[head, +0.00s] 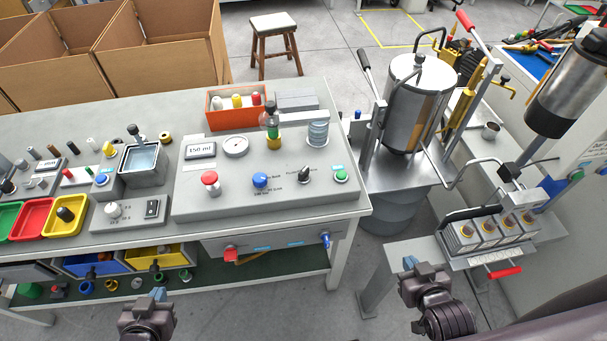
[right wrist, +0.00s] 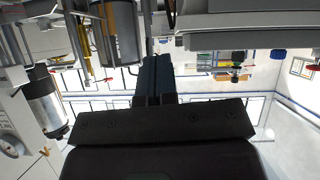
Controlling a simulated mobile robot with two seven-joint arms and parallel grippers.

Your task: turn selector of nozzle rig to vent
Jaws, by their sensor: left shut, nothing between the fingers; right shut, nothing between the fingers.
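The grey sloped rig (head: 225,207) on the workbench carries a "150 ml" display (head: 201,150), a round gauge (head: 236,146) and a nozzle-like part with a green band (head: 272,120). Along its front are a red mushroom button (head: 210,181), a blue knob (head: 260,180) with small printed labels, a black pointer knob (head: 304,175) and a green button (head: 341,175). The labels are too small to read surely. My left gripper (head: 158,294) is shut and empty, below the bench front. My right gripper (head: 409,263) is shut and empty, right of the bench; its fingers show in the right wrist view (right wrist: 153,75). Neither touches the rig.
A grey box with a black switch (head: 152,208) and colored bins (head: 65,228) stand left of the rig. An orange box (head: 234,119) is behind it. A metal tank machine (head: 414,100) and a four-slot fixture (head: 490,235) stand right. Floor is clear between bench and right gripper.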

